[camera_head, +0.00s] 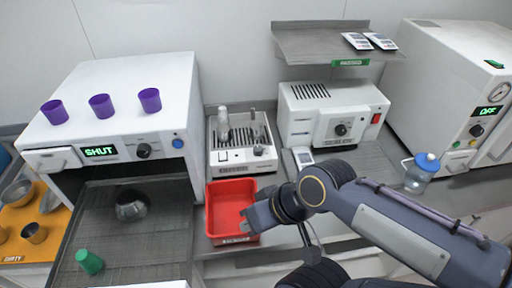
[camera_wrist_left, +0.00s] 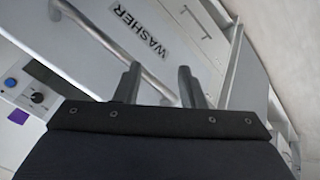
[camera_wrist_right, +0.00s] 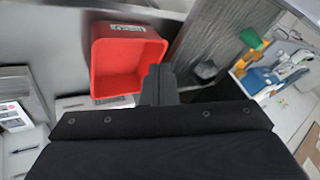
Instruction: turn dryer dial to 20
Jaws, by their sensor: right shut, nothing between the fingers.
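A white machine (camera_head: 130,115) at the left shows SHUT on its display (camera_head: 100,151), with a black dial (camera_head: 143,151) and a blue button beside it. Its small label is unreadable, so I cannot confirm it is the dryer. A dial (camera_wrist_left: 37,97) and blue button also show at the left edge of the left wrist view. The dial's setting is too small to read. My right gripper (camera_head: 247,222) is shut and empty at the red bin, well right of that dial; it also shows in the right wrist view (camera_wrist_right: 158,82). My left gripper (camera_wrist_left: 157,85) is open and empty near a WASHER door handle.
Several purple cups (camera_head: 101,105) stand on the left machine. A dark round vessel (camera_head: 131,206) and a green cup (camera_head: 89,261) are below it. The red bin (camera_head: 222,200) is central. A middle unit (camera_head: 310,122) has another dial (camera_head: 341,129); an OFF machine (camera_head: 437,80) stands right.

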